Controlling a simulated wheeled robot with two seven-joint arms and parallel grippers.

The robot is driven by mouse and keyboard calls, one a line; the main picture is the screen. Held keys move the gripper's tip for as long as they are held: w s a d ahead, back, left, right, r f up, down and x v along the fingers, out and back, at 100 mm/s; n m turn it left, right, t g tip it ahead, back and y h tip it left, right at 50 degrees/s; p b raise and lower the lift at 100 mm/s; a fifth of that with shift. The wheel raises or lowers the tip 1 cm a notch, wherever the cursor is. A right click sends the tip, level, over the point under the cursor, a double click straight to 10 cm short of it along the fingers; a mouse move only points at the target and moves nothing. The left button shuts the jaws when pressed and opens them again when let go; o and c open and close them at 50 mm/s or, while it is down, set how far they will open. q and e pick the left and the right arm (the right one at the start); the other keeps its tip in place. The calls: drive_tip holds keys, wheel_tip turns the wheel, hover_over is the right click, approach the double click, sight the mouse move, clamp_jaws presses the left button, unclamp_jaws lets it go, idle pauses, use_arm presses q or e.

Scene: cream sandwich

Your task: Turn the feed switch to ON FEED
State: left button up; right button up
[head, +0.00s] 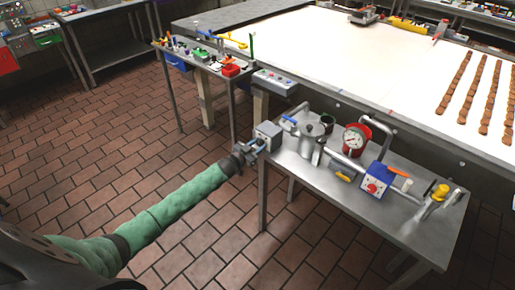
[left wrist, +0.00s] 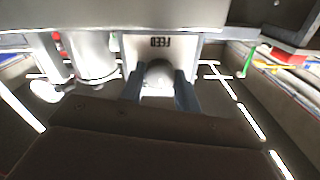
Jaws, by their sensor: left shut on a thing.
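The feed switch is a small grey box (head: 268,132) at the near left corner of the metal side table. In the left wrist view its pale plate (left wrist: 184,46) carries an inverted "FEED" label. A rounded grey knob (left wrist: 160,72) stands out from that plate. My left gripper (head: 257,147) is at the side of the box facing me. In the left wrist view its two dark fingers (left wrist: 160,88) lie on either side of the knob, shut on it. Which setting the knob points to cannot be read. My right gripper is not in view.
The metal side table (head: 400,222) also holds a grey metal pot (head: 312,138), a red dial gauge (head: 354,138) and a blue box with a red knob (head: 376,180). A white conveyor (head: 340,50) with brown rows lies behind. The tiled floor (head: 110,135) at left is clear.

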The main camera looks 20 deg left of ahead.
use_arm(q)
drive_tip(key=m+b, duration=0.3)
drive_tip(key=m, duration=0.1)
drive_tip(key=shift+f+m, duration=0.15)
drive_tip(key=shift+m, duration=0.25)
drive_tip(key=m+b, duration=0.3)
drive_tip(key=m, duration=0.2)
drive_tip(key=shift+m+b, duration=0.5)
drive_tip(key=shift+m, duration=0.2)
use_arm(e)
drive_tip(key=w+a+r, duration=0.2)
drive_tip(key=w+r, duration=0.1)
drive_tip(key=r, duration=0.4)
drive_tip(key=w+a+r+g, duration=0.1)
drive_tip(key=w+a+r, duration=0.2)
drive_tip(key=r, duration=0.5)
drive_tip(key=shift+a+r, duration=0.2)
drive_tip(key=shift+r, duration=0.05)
use_arm(q)
drive_tip(key=o, duration=1)
